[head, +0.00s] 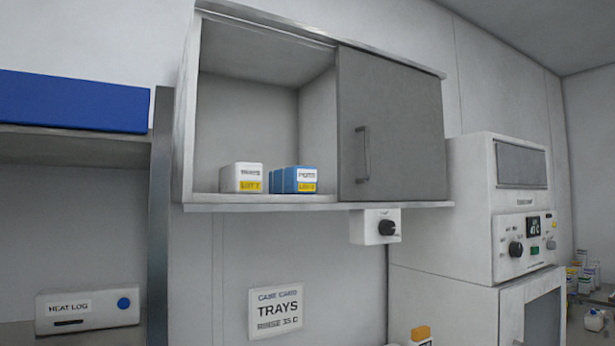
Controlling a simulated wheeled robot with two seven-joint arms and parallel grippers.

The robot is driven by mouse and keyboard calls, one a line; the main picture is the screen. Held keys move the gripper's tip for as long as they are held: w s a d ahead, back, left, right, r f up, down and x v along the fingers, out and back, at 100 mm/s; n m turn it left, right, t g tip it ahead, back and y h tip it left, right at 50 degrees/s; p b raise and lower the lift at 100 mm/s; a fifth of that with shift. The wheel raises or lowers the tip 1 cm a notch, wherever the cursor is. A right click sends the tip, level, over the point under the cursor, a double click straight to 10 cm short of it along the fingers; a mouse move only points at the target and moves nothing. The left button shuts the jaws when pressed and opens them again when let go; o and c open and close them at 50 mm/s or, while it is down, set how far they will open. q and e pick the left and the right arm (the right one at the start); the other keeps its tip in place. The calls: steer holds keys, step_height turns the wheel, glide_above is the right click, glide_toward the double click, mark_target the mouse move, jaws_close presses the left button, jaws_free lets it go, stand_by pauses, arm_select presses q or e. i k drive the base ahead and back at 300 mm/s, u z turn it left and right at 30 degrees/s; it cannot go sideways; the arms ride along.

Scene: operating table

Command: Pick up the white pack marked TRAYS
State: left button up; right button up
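A white pack (241,178) stands on the floor of the open left side of a wall cabinet (262,203). It has a small dark-lettered label, too blurred to read surely, and a yellow strip low on its front. A blue pack (300,180) with a white label and yellow strip stands just to its right; part of the blue group is hard to separate. Neither of my grippers shows in the head view.
A grey sliding door (400,130) covers the cabinet's right side. A knob box (375,227) hangs below it. A card (276,312) reading TRAYS is on the wall. A white machine (500,210) stands right, a blue box (70,102) on the left shelf.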

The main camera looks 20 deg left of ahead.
mark_target(240, 178)
steer(key=u, duration=0.25)
steer(key=i, duration=0.15)
steer(key=u, duration=0.65)
